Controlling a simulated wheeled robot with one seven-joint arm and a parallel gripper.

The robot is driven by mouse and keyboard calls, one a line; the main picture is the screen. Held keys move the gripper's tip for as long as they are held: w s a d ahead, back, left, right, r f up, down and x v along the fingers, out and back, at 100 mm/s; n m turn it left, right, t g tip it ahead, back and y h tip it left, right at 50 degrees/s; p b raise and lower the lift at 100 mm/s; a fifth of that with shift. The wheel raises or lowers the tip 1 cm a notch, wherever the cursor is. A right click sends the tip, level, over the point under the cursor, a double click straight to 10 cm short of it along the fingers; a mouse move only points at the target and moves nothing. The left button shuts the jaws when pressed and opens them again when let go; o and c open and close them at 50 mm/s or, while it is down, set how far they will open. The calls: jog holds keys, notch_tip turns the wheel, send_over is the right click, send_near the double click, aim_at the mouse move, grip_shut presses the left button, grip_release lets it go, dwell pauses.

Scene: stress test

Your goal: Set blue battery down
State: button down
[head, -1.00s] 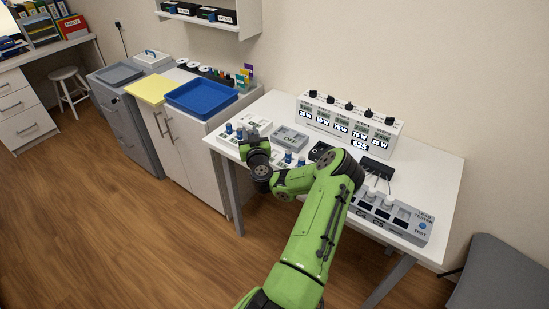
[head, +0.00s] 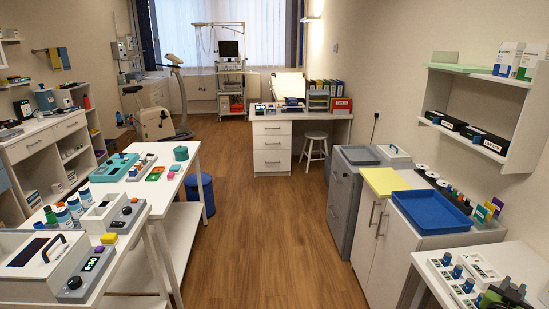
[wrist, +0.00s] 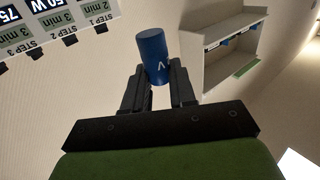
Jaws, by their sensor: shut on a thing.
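The blue battery (wrist: 152,52) is a blue cylinder with a pale mark on its side. It is held tilted between the two dark fingers of my gripper (wrist: 160,76) in the wrist view, with wall behind it. Its lower end is partly hidden by the fingers. In the head view, green and dark parts of my arm show at the bottom right corner, and the held battery cannot be made out there. Other blue-topped cylinders (head: 457,271) stand in a pale holder (head: 437,268) on the white table at the right.
A blue tray (head: 432,211) and a yellow pad (head: 387,181) lie on the cabinet at the right. A wall shelf (head: 487,138) hangs above. A display panel (wrist: 55,30) shows upside down in the wrist view. A crowded bench (head: 100,215) stands left; the floor between is clear.

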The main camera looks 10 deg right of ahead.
jog(key=w+a+f+n+t+y+p, duration=0.1)
jog(key=w+a+f+n+t+y, duration=0.35)
jog(key=a, duration=0.45)
jog(key=w+a+f+n+t+y, duration=0.15)
jog(key=w+a+n+y, duration=0.25)
jog(key=w+a+y, duration=0.45)
jog(key=w+a+f+n+t+y+p, duration=0.1)
jog(key=w+a+f+n+t+y, duration=0.2)
jog(key=a, duration=0.8)
jog(key=s+a+r+n+g+y, duration=0.1)
jog(key=a+n+y, duration=0.3)
jog(key=a, duration=0.5)
jog(key=s+a+r+n+g+y, duration=0.2)
jog(key=a+y, duration=0.4)
jog(key=a, duration=0.3)
jog(key=s+a+r+n+g+y+p, duration=0.1)
jog(key=a+r+n+g+y, duration=0.1)
jog(key=a+n+y, duration=0.3)
jog(key=a+n+g, duration=0.1)
jog(key=a, duration=0.2)
jog(key=shift+s+a+r, duration=0.25)
jog(key=shift+a+r, duration=0.05)
jog(key=shift+a, duration=0.1)
jog(key=shift+n, duration=0.25)
